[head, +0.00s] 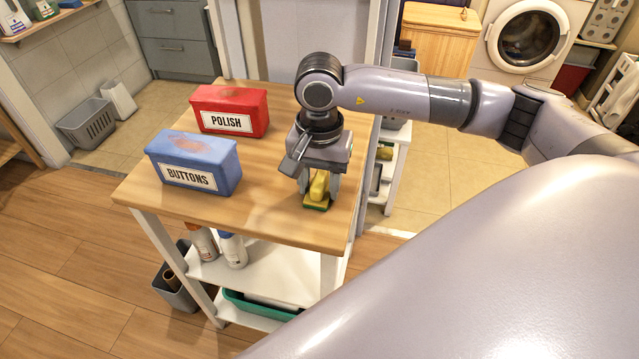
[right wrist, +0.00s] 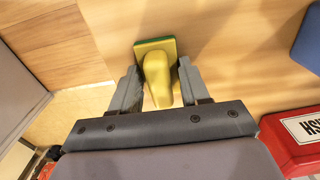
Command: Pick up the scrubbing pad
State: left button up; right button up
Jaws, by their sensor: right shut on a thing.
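The scrubbing pad (head: 318,198) is yellow with a green underside and a raised yellow grip on top. It is at the right part of the wooden table top, and I cannot tell whether it touches the wood. My right gripper (head: 319,188) points down over it, with one finger on each side of the yellow grip, shut on it. In the right wrist view the pad (right wrist: 157,70) sits between the two fingertips (right wrist: 158,88), its green edge showing at the far side. My left gripper is not in view.
A blue box labelled BUTTONS (head: 195,163) and a red box labelled POLISH (head: 230,112) stand on the table (head: 265,205), left of my right gripper. Bottles (head: 232,250) and a green tray (head: 258,305) are on the shelves below. The table's front is clear.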

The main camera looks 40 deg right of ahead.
aim_at(319, 178)
notch_tip(319, 178, up, 20)
jog(key=p, duration=0.2)
jog(key=shift+p, duration=0.35)
jog(key=o, duration=0.4)
jog(key=shift+c, duration=1.6)
